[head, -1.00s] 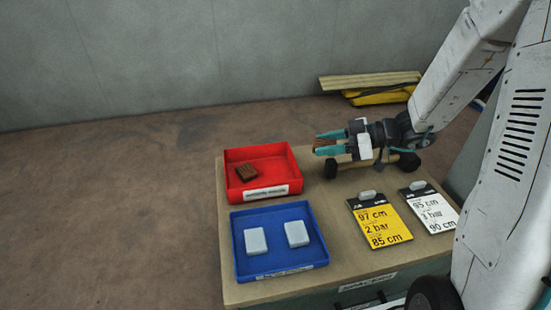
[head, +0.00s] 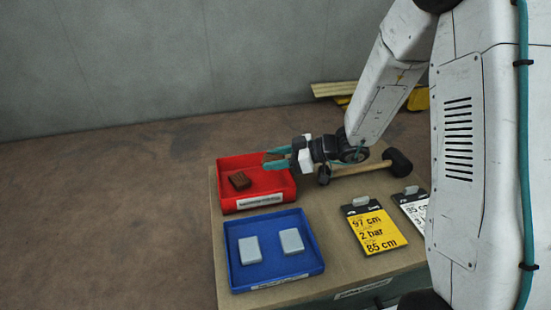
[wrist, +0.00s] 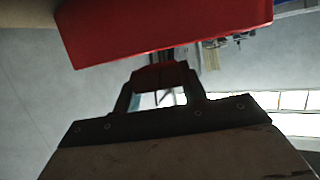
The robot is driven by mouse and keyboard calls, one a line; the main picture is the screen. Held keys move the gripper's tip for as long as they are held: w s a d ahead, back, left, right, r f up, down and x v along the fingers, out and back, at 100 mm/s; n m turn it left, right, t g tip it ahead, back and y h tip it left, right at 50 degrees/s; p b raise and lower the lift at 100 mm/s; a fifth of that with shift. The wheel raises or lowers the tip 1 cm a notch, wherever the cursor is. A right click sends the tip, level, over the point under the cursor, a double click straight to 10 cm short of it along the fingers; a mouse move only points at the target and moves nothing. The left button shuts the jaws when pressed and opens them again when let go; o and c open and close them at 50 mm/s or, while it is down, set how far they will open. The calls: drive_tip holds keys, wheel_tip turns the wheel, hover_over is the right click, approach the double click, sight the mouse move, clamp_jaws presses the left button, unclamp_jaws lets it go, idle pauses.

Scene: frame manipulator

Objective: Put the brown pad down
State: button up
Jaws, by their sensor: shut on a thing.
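My gripper (head: 277,158) is shut on a brown pad (head: 271,156), which is mostly hidden between the teal fingers in the head view. The gripper is above the right back part of the red tray (head: 256,203). A second brown pad (head: 240,181) lies inside that tray, left of the gripper. In the wrist view, a reddish-brown piece (wrist: 158,75) shows between my dark fingers, with the red tray (wrist: 165,28) close beyond it.
A blue tray (head: 273,280) with two pale grey pads stands in front of the red tray. A yellow card (head: 372,230) and a white card (head: 414,208) on clipboards lie to the right. A black-headed mallet (head: 398,162) lies behind them on the bench.

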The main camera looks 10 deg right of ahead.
drive_tip(key=shift+f, duration=0.55)
drive_tip(key=o, duration=1)
